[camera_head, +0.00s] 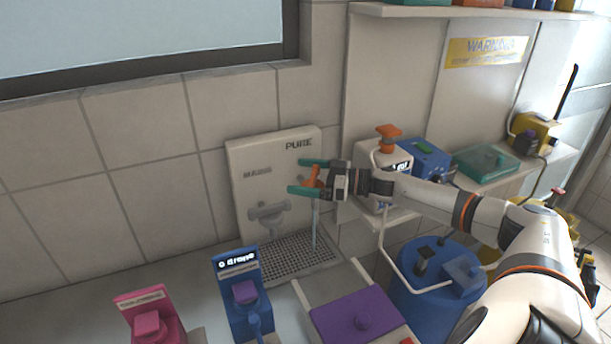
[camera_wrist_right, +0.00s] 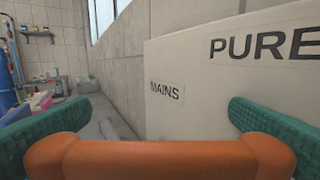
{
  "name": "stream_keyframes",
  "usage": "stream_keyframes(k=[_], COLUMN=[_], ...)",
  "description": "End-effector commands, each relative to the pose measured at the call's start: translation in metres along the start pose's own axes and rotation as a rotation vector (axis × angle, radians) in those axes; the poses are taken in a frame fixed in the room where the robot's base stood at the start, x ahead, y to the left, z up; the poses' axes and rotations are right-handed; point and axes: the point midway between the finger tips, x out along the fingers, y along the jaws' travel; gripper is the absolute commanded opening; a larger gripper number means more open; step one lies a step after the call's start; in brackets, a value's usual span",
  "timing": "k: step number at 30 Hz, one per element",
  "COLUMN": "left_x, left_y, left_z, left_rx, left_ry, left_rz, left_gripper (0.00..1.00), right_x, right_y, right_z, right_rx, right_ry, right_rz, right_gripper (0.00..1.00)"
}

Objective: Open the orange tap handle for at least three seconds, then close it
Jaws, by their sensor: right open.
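The orange tap handle (camera_head: 313,177) is on the white rack panel (camera_head: 238,160) below the word PURE. My right gripper (camera_head: 304,176) reaches in from the right in the head view, with its two green fingers on either side of the handle. In the right wrist view the orange handle (camera_wrist_right: 160,158) lies crosswise between the open green fingers. I cannot tell whether either finger touches it. A thin pale spout or stream (camera_head: 315,230) runs down below the handle to the drain grid. My left gripper is not in view.
A grey mains tap (camera_head: 268,212) sits left of the handle, above a dark drain grid (camera_head: 290,258). A blue dispenser (camera_head: 238,290), a pink dispenser (camera_head: 148,318) and a purple-lidded box (camera_head: 360,314) stand in front.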

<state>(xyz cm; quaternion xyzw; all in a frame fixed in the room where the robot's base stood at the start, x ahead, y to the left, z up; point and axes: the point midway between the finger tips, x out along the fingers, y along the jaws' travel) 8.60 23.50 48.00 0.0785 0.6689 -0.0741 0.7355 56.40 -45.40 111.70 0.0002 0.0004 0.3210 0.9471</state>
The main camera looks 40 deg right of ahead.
Motion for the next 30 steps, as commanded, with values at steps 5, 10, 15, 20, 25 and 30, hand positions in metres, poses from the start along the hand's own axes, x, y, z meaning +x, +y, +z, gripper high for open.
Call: stream_keyframes(k=[5, 10, 15, 20, 25, 30], left_x=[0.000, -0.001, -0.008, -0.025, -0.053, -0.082], left_y=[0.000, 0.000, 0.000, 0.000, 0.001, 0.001], left_z=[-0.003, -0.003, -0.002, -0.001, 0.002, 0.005], left_rx=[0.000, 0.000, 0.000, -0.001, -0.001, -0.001], left_ry=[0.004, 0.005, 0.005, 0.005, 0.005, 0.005], left_rz=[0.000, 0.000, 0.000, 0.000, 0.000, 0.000], left_gripper=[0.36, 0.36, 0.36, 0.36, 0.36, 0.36], right_x=[0.000, 0.000, 0.000, 0.000, -0.001, -0.002], right_y=[0.000, 0.000, 0.000, 0.000, -0.002, -0.004], right_z=[0.000, 0.000, 0.002, 0.004, 0.006, 0.007], right_rx=[0.000, 0.000, 0.000, 0.005, 0.009, 0.013], right_ry=[0.000, 0.000, 0.001, 0.001, 0.000, -0.002], right_rz=[0.000, -0.001, -0.025, -0.094, -0.218, -0.377], right_gripper=[0.79, 0.68, 0.68, 0.68, 0.68, 0.68])
